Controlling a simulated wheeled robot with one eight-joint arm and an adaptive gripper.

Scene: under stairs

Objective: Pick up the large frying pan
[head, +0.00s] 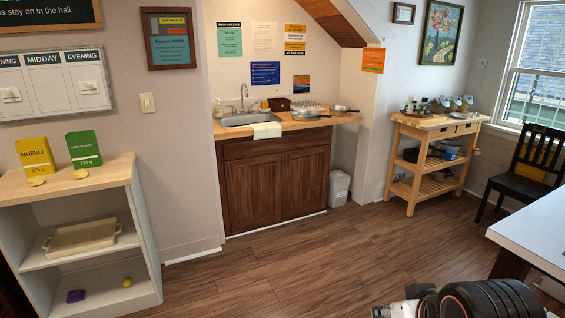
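A dark, shallow pan (307,116) with a handle sits near the front edge of the wooden sink counter, right of the sink. Part of my arm shows at the bottom right, with what looks like my gripper (396,309) cut off by the lower edge. Its fingers do not show clearly. It is far from the pans, across the floor.
The counter (345,119) also holds a sink (250,119), a towel and a dish rack. A bin (339,187) stands right of the cabinet. A wooden cart (412,128), a black chair (525,165) and a white table (535,225) are at right, shelves (110,175) at left. The middle floor is clear.

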